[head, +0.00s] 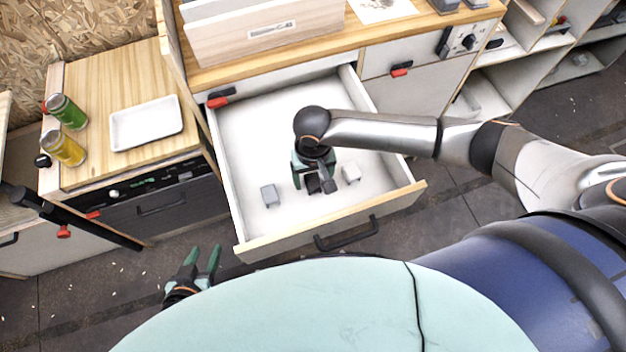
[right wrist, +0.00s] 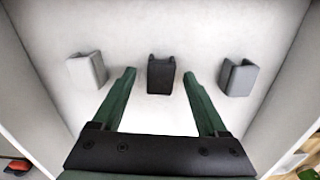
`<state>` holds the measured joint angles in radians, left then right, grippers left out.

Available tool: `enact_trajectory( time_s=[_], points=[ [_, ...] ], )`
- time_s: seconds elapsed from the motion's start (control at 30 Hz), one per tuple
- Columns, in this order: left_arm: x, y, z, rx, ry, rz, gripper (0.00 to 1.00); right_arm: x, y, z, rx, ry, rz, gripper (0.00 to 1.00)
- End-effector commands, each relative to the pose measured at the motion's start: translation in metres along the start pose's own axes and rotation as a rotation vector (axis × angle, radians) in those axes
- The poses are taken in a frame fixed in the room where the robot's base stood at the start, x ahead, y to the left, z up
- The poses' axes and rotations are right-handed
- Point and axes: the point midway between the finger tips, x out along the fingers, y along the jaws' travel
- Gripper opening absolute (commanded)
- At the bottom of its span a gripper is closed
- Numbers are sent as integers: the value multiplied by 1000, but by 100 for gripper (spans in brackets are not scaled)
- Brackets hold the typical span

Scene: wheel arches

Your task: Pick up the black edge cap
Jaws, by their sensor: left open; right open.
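The black edge cap (right wrist: 161,75) lies on the floor of the open white drawer, between two grey caps. My right gripper (right wrist: 159,88) is open in the right wrist view, with one green finger on each side of the black cap's near end and a gap to each. In the head view my right gripper (head: 313,184) reaches down into the drawer and largely hides the black cap. A light grey cap (right wrist: 87,71) lies to the left and another grey cap (right wrist: 238,78) to the right. My left gripper (head: 201,262) is open and empty, low outside the drawer.
The drawer (head: 240,130) is pulled out, with walls around my right gripper and a wooden front edge. The drawer floor is mostly bare.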

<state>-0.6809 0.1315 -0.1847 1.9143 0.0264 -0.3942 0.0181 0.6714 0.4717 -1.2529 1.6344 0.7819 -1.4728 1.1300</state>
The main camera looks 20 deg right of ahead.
Motion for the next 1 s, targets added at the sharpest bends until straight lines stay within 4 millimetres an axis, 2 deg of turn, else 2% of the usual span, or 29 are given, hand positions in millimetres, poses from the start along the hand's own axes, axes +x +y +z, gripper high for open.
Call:
enact_trajectory(
  time_s=[0.23, 0.9, 1.0],
  points=[
    [0, 0, 0, 0, 1, 0, 50, 2, 0, 0, -1, 1, -1, 76],
    [1, 0, -1, 0, 2, -1, 50, 1, 0, 0, 0, 0, -1, 1],
    [1, 0, -1, 0, 2, -1, 50, 1, 0, 0, 0, 0, -1, 0]
  ],
)
